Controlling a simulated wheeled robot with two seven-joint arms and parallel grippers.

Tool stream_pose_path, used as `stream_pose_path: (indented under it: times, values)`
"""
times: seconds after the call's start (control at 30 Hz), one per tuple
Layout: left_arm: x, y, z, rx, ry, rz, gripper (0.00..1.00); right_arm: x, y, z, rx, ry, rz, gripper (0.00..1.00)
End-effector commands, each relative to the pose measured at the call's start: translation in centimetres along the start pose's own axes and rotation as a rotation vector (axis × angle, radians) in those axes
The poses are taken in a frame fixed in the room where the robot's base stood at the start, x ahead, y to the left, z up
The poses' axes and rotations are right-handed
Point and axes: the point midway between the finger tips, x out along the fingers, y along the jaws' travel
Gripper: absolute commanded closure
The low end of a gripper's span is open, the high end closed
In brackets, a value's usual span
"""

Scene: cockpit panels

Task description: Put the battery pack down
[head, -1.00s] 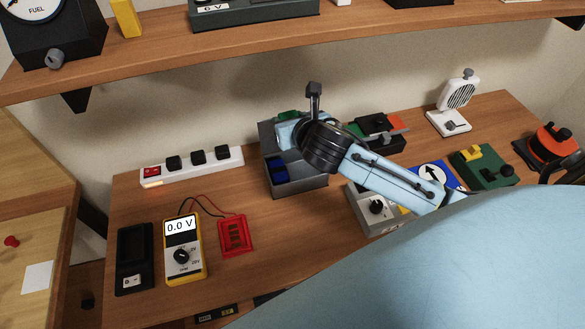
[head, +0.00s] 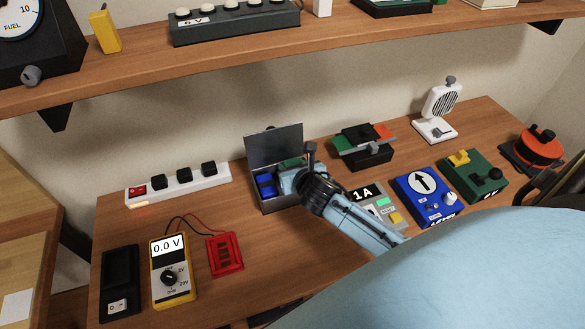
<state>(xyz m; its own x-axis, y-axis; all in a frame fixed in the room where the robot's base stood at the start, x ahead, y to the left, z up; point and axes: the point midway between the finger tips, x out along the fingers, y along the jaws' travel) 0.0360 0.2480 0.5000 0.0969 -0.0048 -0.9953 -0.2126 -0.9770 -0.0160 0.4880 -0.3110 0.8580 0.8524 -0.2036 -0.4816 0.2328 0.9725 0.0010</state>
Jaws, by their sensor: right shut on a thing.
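My right gripper (head: 289,180) reaches into the open grey box (head: 283,203) on the bench, at its right half. It is shut on a green piece (head: 291,162), which I take to be the battery pack; only a sliver shows behind the gripper. The fingertips and most of the pack are hidden. I cannot tell whether the pack touches the box floor. Blue blocks (head: 266,187) lie in the box's left half. The box's lid (head: 274,145) stands up at the back. My left gripper is not in view.
A power strip (head: 178,184), a yellow multimeter (head: 172,270) and a red holder (head: 225,254) lie to the left. A 1A unit (head: 381,201), a blue dial box (head: 428,194) and a black switch (head: 364,148) stand to the right. A shelf (head: 130,67) overhangs the back.

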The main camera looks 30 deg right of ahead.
Motion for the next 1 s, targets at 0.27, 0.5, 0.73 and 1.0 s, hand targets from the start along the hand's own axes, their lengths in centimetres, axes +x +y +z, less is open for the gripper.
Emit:
stream_pose_path:
  times: [0.27, 0.5, 0.73, 1.0]
  values:
    - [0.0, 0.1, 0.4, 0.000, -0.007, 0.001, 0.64, 0.1, 0.0, 0.2, -0.001, -0.005, 0.000, 0.96]
    - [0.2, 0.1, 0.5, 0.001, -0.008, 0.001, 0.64, 0.4, -0.1, -0.5, -0.001, -0.004, -0.001, 0.96]
    - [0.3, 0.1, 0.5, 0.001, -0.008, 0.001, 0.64, 0.6, 0.0, -1.0, 0.000, -0.001, 0.000, 0.57]
    - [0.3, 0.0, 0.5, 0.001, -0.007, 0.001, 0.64, 0.6, 0.0, -1.1, 0.000, 0.002, 0.000, 0.49]
